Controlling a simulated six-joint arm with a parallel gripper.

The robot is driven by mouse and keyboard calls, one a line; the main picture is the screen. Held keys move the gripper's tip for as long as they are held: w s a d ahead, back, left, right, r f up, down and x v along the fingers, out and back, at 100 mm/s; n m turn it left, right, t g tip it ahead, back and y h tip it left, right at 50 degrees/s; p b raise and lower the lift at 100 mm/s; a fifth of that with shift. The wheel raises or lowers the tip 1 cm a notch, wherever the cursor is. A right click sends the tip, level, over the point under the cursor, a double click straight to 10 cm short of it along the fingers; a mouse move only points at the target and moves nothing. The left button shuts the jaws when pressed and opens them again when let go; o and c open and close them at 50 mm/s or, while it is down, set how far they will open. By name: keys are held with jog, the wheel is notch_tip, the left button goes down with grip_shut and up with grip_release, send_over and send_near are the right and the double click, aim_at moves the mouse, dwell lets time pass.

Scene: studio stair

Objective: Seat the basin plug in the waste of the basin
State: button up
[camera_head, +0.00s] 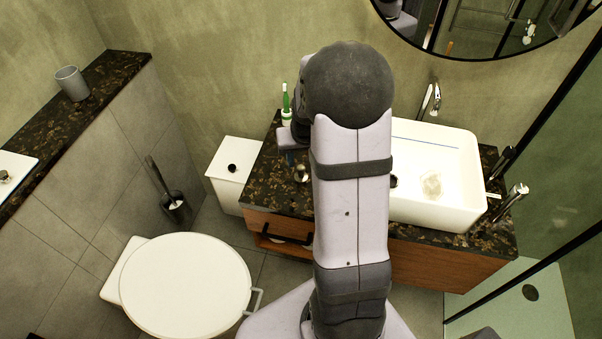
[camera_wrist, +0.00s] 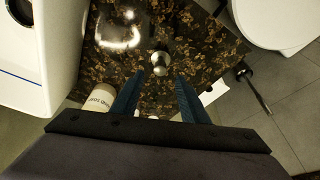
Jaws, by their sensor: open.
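The basin plug (camera_wrist: 161,60) is a small shiny metal knob-like piece on the dark speckled counter. In the wrist view it lies just past my gripper's fingertips (camera_wrist: 159,80), roughly centred between them. It also shows in the head view (camera_head: 302,173), left of my arm. My gripper is open, its two blue fingers apart with nothing held. The white basin (camera_head: 445,205) stands on the counter to the right of my arm, partly hidden by it. A dark round spot, seemingly the waste (camera_head: 394,181), shows beside my arm; it also shows in the wrist view (camera_wrist: 20,12).

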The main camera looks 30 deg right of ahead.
aim_at(301, 168)
jog(key=shift+p+x, duration=0.8)
jog(key=shift+x, duration=2.85)
jog(key=shift+s, duration=0.1)
jog(key=shift+c, duration=0.2)
grip_shut()
